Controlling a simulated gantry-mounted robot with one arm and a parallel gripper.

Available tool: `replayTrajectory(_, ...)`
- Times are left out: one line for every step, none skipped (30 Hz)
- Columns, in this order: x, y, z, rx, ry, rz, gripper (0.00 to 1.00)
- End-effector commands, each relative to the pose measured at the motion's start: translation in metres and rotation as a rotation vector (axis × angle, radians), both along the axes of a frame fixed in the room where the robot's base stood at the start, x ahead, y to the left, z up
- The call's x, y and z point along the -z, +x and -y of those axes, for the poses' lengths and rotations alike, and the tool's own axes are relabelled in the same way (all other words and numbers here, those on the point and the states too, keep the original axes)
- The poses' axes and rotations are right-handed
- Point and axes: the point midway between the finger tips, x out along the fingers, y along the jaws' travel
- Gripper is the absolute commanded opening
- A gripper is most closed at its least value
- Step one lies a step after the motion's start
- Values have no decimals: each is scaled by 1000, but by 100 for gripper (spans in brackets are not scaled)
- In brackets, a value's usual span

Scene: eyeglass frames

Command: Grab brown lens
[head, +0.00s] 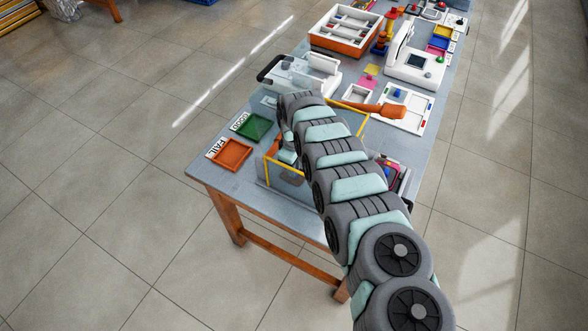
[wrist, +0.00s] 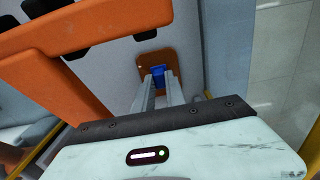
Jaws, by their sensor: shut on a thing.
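The brown lens (wrist: 145,61) shows in the wrist view as a small brown square beyond my fingertips, with a blue piece (wrist: 158,74) in front of it. My gripper (wrist: 159,84) is shut on the blue piece, which appears to be part of the brown lens. The fingers cover part of the lens, and I cannot tell whether it touches the surface behind. In the head view my arm hides the fingertips and the lens.
A large orange part (wrist: 90,38) fills the upper left of the wrist view, close to my fingers. In the head view, a green GOOD tray (head: 254,127) and an orange FAIL tray (head: 230,154) sit at the table's left end. Yellow-edged clear panels stand beside my arm.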

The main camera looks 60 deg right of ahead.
Motion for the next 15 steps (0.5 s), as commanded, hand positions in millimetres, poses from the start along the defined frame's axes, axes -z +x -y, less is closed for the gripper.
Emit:
replayTrajectory(-4, 0, 1, 0, -1, 0, 0)
replayTrajectory(-6, 0, 1, 0, -1, 0, 0)
replayTrajectory(-9, 0, 1, -1, -2, 0, 0)
replayTrajectory(-12, 0, 1, -1, -2, -1, 0)
replayTrajectory(-15, 0, 1, -1, -1, -1, 0)
replayTrajectory(-19, 0, 1, -2, -1, -1, 0)
replayTrajectory(-23, 0, 1, -2, -1, -1, 0)
replayTrajectory(-26, 0, 0, -1, -1, -2, 0)
replayTrajectory(-31, -1, 0, -1, -1, -3, 0)
replayTrajectory(-35, -1, 0, -2, -1, -4, 0)
replayTrajectory(-39, -1, 1, -2, -1, -3, 0)
replayTrajectory(-45, 0, 1, -1, -1, -3, 0)
replayTrajectory(-49, 0, 1, -1, -2, -2, 0)
replayTrajectory(-54, 0, 1, -1, -3, -2, 0)
replayTrajectory(-60, -1, 1, 1, -3, -1, 0)
